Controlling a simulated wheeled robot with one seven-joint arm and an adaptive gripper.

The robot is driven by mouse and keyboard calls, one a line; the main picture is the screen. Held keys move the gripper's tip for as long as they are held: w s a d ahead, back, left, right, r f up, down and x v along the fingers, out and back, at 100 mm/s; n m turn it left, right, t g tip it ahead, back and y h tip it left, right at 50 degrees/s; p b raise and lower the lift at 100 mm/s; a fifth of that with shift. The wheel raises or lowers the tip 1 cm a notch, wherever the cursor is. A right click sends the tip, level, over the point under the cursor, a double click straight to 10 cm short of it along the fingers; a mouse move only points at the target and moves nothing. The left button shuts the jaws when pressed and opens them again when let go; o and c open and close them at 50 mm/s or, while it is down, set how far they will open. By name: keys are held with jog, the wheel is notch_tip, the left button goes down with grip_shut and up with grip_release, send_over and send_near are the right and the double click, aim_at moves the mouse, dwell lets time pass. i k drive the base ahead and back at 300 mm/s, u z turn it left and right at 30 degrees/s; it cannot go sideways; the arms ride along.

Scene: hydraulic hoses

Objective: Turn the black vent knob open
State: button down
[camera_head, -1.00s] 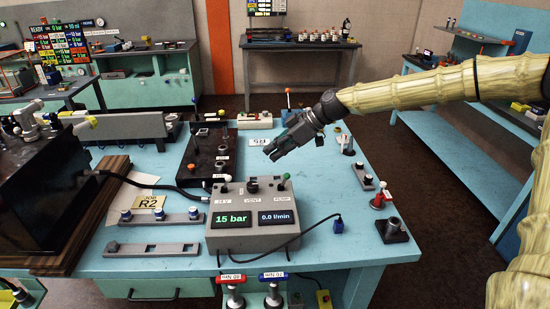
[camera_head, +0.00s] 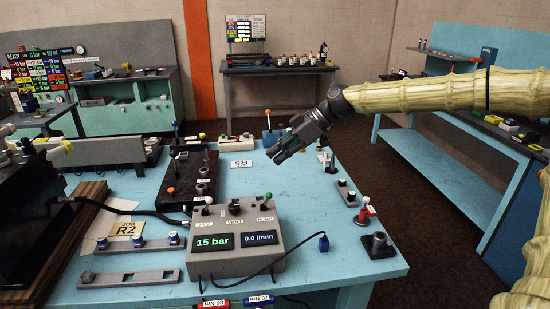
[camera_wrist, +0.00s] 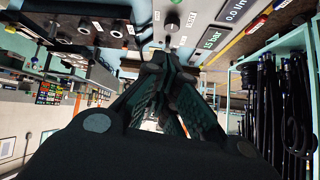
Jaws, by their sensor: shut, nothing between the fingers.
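The box displays read 15 bar and 0.0 l/min. My gripper (camera_head: 272,157) is shut and empty. It hangs above and behind the box, up and right of the knob in the head view, clearly apart from it. In the wrist view the fingers (camera_wrist: 155,58) meet below the box panel (camera_wrist: 212,22), whose displays show at top right. The knob's turn angle is too small to read.
A black manifold block (camera_head: 194,178) stands behind the box on the blue bench (camera_head: 325,262). A dark cable runs from the box to a blue plug (camera_head: 323,243). Small fixtures (camera_head: 379,245) line the right edge.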

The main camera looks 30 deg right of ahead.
aim_at(234, 208)
jog(key=k, duration=1)
